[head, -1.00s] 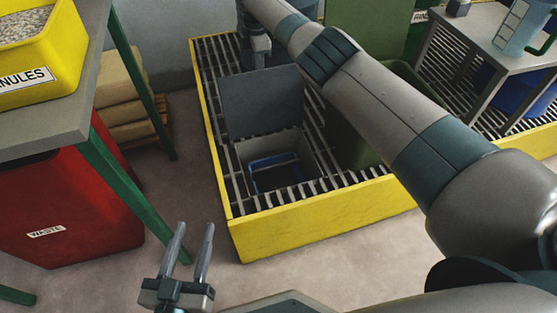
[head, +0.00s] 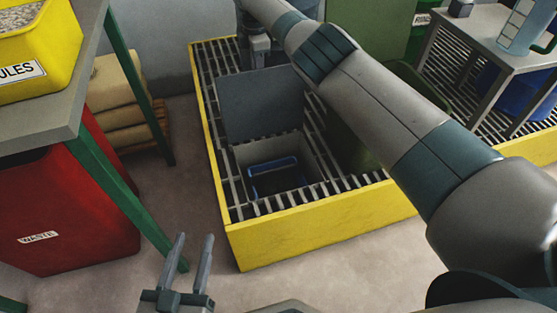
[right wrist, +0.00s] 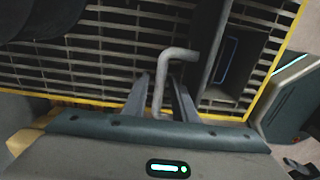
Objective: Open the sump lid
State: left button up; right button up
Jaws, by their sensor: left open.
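The sump lid (head: 262,103) is a dark grey panel. In the head view it stands raised, steeply tilted, at the back of the square sump opening (head: 238,158). A blue-rimmed container (head: 272,164) shows inside the opening. My right arm crosses over the grating, and its gripper is at the lid's far side, mostly hidden. In the right wrist view a bent grey handle (right wrist: 165,62) sits between the right gripper's fingers (right wrist: 161,78); whether they press on it I cannot tell. The lid there shows nearly edge-on (right wrist: 212,60). My left gripper (head: 194,238) is open and empty at the bottom of the head view.
A yellow bund (head: 320,230) with a slatted grating surrounds the sump. A green-legged bench (head: 60,128), a red waste bin (head: 70,215) and stacked sacks (head: 118,100) stand left. A grey table (head: 480,40) stands right. Floor in front of the bund is clear.

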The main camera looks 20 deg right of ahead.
jog(key=shift+r, duration=0.1)
notch_tip(320, 180, up, 10)
jog(key=p, duration=0.9)
jog(key=shift+p, duration=0.4)
dwell(0.3)
